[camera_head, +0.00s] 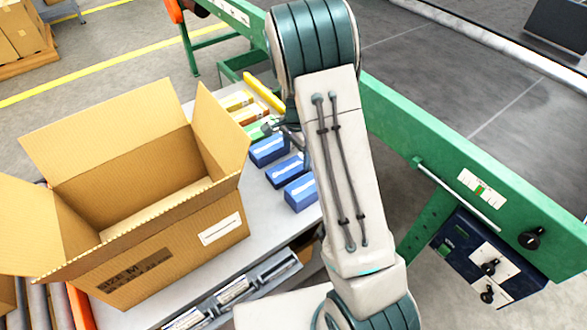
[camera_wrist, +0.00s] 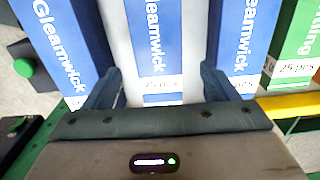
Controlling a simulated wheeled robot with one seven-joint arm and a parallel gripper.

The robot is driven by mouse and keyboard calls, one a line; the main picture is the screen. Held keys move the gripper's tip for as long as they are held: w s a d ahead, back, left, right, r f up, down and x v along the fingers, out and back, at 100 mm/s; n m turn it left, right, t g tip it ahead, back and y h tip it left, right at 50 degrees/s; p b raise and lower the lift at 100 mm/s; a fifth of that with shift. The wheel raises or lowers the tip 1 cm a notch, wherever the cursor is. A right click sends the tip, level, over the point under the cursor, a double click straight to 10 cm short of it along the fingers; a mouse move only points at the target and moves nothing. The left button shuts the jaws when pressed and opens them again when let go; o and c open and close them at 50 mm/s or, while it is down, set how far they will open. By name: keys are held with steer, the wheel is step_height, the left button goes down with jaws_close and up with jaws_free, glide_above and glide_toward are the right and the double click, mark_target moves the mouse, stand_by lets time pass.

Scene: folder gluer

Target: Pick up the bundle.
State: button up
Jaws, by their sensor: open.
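Several banded bundles lie in a row on the grey-white table. In the wrist view a blue "Gleamwick" bundle (camera_wrist: 155,40) with a white "25 pcs" band is centred between the two fingers of my open gripper (camera_wrist: 160,90). One finger shows on each side of it; I cannot tell how far they are above the table. Another blue bundle (camera_wrist: 62,45) is at the left and one (camera_wrist: 246,40) at the right. In the head view blue bundles (camera_head: 285,171) (camera_head: 300,193) (camera_head: 268,150) lie right of the carton; my gripper is largely hidden by my arm.
A green bundle (camera_wrist: 298,50) is beside the right blue one. A large open carton (camera_head: 180,245) stands on the table (camera_head: 262,225) left of the bundles. A green machine frame (camera_head: 450,150) with a control box (camera_head: 485,260) runs along the right.

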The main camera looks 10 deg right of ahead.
mark_target(295, 165)
steer(key=f, duration=0.5)
steer(key=shift+s+a+b, duration=0.2)
steer(key=shift+s+b, duration=0.1)
steer(key=shift+b, duration=0.05)
steer(key=c, duration=1.1)
steer(key=shift+c, duration=0.2)
steer(key=shift+r, duration=0.1)
